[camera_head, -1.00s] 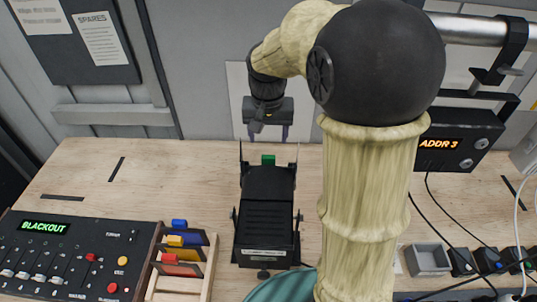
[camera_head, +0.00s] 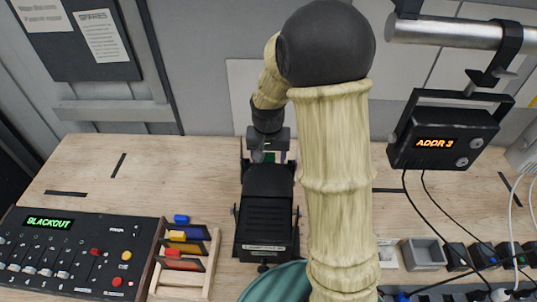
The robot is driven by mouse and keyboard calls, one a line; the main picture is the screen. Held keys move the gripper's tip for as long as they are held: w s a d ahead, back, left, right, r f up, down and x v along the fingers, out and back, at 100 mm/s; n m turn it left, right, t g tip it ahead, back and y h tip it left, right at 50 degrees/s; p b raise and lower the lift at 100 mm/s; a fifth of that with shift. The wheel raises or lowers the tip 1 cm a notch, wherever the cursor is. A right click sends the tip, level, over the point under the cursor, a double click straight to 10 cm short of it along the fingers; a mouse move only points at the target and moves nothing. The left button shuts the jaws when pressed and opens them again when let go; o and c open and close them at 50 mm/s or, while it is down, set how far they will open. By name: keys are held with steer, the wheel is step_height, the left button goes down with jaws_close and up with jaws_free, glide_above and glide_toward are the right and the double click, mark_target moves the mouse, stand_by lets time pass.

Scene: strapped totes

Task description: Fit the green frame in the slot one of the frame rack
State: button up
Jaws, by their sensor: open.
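The green frame shows only as a small green tab (camera_head: 269,157) at the far end of the black lamp housing (camera_head: 267,212) in the middle of the table. My gripper (camera_head: 268,155) is open, pointing down, with its fingers close around the tab. I cannot tell whether they touch it. The wooden frame rack (camera_head: 208,284) stands at the front left. It holds dark frames with a blue tab (camera_head: 181,219), a yellow tab (camera_head: 177,236) and a red tab (camera_head: 172,252). Slot numbers cannot be read.
A black control desk (camera_head: 75,255) reading BLACKOUT stands left of the rack. A box reading ADDR 3 (camera_head: 440,148) hangs from a pipe at the right.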

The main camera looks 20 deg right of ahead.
steer(key=shift+r, duration=0.1)
steer(key=c, duration=1.2)
steer(key=shift+o, duration=0.2)
step_height(320, 180, up, 15)
steer(key=p, duration=1.2)
steer(key=shift+r, duration=0.2)
stand_by(0.4)
stand_by(0.4)
